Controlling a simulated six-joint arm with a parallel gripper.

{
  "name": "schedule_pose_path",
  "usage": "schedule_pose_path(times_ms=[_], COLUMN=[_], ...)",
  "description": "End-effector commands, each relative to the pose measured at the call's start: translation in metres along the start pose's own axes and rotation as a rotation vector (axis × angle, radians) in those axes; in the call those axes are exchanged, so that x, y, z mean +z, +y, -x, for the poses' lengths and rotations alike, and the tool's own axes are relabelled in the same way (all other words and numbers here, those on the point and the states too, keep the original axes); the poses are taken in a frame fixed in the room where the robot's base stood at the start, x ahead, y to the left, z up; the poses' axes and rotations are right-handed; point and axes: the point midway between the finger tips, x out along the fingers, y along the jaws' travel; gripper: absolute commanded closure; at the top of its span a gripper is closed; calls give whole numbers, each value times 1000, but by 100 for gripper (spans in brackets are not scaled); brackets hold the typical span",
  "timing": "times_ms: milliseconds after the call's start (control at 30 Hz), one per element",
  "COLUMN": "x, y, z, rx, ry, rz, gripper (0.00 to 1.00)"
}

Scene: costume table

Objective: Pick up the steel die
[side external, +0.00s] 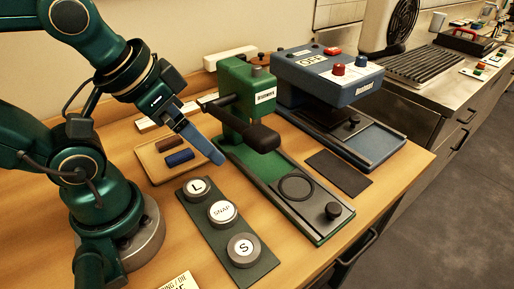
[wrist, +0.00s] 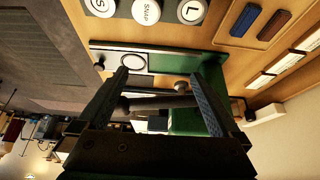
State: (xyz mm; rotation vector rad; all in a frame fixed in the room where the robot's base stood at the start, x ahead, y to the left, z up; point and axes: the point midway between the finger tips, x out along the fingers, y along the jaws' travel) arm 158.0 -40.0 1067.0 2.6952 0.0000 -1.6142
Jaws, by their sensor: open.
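Three round steel-grey pieces stand in a row on a dark strip (side external: 211,237): one marked L (side external: 197,189), one marked SNAP (side external: 222,213) and one marked S (side external: 243,248). I cannot tell which is the steel die. In the wrist view L (wrist: 190,11), SNAP (wrist: 146,10) and S (wrist: 102,7) lie along the top edge, beyond the fingertips. My gripper (side external: 214,154) is above the table, behind the L piece and left of the green press. In the wrist view my gripper (wrist: 160,74) is open and empty, its fingers wide apart.
The green press (side external: 245,90) has a black lever (side external: 263,139) close to the right of my gripper. A wooden tray (side external: 150,160) holds a brown and a blue bar. A blue machine (side external: 325,75) stands behind. A dark mat (side external: 338,174) lies at the right.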

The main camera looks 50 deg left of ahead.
Motion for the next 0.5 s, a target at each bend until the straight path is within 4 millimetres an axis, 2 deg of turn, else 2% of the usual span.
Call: schedule_pose_path(times_ms=[500], x=[1], y=[1], z=[-3], rx=[0], ry=[-22], rz=[34], gripper=[0])
